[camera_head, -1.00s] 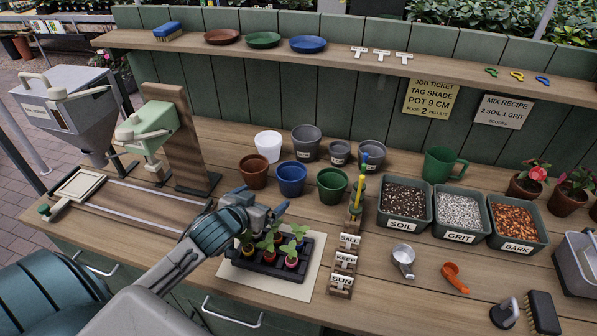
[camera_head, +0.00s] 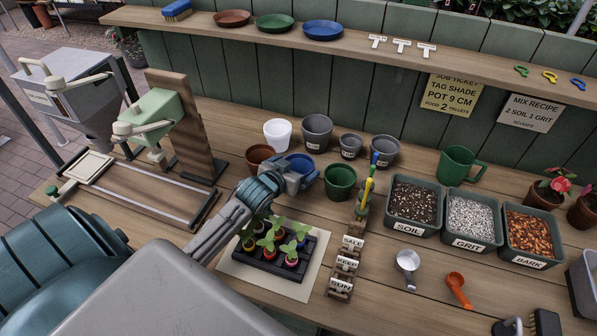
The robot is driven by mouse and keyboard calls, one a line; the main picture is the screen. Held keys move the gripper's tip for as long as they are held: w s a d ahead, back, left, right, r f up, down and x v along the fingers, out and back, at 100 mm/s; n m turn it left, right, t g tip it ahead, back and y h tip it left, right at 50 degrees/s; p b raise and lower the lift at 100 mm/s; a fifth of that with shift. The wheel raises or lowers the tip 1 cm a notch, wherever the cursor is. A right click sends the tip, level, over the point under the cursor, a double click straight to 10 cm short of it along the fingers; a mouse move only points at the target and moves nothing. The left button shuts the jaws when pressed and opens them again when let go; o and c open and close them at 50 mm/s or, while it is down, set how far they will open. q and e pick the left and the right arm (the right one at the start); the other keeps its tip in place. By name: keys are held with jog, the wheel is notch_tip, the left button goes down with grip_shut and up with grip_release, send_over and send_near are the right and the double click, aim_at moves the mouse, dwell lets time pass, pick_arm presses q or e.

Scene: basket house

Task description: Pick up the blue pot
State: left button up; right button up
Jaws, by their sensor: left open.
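The blue pot (camera_head: 301,160) stands on the bench in the front row of pots, between the brown pot (camera_head: 258,157) and the green pot (camera_head: 340,180). Its lower part is hidden behind my left gripper (camera_head: 302,177). My left gripper is open, in front of and over the near side of the blue pot. I cannot tell whether its fingers touch the pot. My right gripper is not in view.
White (camera_head: 277,133) and grey pots (camera_head: 317,131) stand behind. A seedling tray (camera_head: 272,270) lies below my left arm. Tool holder and label blocks (camera_head: 346,264) stand to the right, then bins of soil (camera_head: 414,231), grit and bark. A shelf (camera_head: 345,50) runs above.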

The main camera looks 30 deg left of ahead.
aim_at(305, 161)
pick_arm(q)
jog(key=shift+p+x, duration=0.3)
jog(key=shift+x, duration=1.2)
jog(key=shift+d, duration=0.1)
jog(key=c, duration=0.9)
jog(key=shift+r, duration=0.25)
